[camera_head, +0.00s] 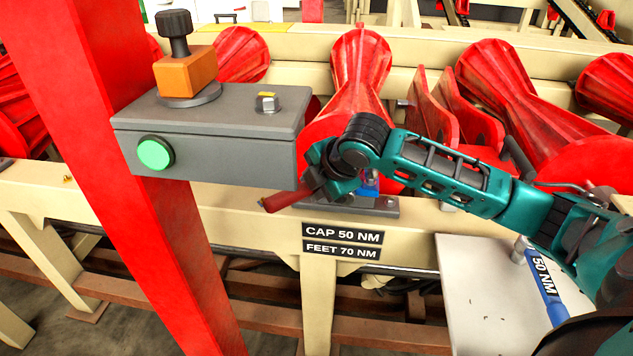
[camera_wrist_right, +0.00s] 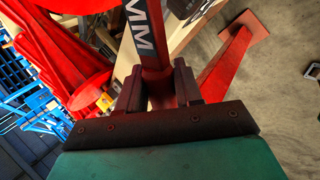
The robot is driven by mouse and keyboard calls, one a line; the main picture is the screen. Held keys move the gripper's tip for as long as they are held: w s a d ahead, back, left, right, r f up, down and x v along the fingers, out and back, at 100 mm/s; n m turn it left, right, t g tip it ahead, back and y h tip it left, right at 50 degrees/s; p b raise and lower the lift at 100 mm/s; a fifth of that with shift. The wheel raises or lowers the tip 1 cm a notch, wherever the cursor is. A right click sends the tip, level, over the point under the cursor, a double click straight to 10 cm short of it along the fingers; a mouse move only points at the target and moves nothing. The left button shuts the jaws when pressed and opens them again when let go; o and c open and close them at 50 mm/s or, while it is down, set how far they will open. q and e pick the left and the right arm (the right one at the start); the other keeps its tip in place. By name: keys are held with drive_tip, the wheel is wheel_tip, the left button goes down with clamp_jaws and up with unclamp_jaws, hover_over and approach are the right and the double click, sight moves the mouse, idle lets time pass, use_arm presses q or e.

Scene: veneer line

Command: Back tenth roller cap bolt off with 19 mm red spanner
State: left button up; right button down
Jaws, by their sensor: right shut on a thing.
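The red spanner (camera_head: 285,200) pokes out to the lower left of my right gripper (camera_head: 328,182) in the head view. In the right wrist view the red spanner (camera_wrist_right: 152,50) stands between the two fingers of my right gripper (camera_wrist_right: 158,88), which are shut on it. White letters ending in "MM" show on its shaft. A hex bolt head (camera_head: 267,101) with a yellow mark sits on top of the grey housing (camera_head: 225,125). My wrist hides the spot behind it, so I cannot tell whether the spanner's jaw touches a bolt. My left gripper is not in view.
A red post (camera_head: 120,150) stands at left beside the housing, which bears a green button (camera_head: 155,154) and an orange block with a black knob (camera_head: 184,72). A blue 50 NM wrench (camera_head: 542,285) lies on a white table (camera_head: 478,290). Red rollers (camera_head: 360,65) fill the back.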

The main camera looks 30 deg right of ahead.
drive_tip(key=shift+f, duration=0.8)
idle(0.4)
drive_tip(key=s+d+n+g+y, duration=0.2)
drive_tip(key=s+d+n+y, duration=0.2)
drive_tip(key=s+n, duration=0.4)
drive_tip(key=shift+s+d+n+y, duration=0.35)
drive_tip(key=shift+s+d, duration=0.2)
drive_tip(key=shift+s, duration=0.4)
idle(1.1)
drive_tip(key=shift+w+a+m, duration=0.35)
drive_tip(key=shift+a+m, duration=0.05)
drive_tip(key=shift+m, duration=0.05)
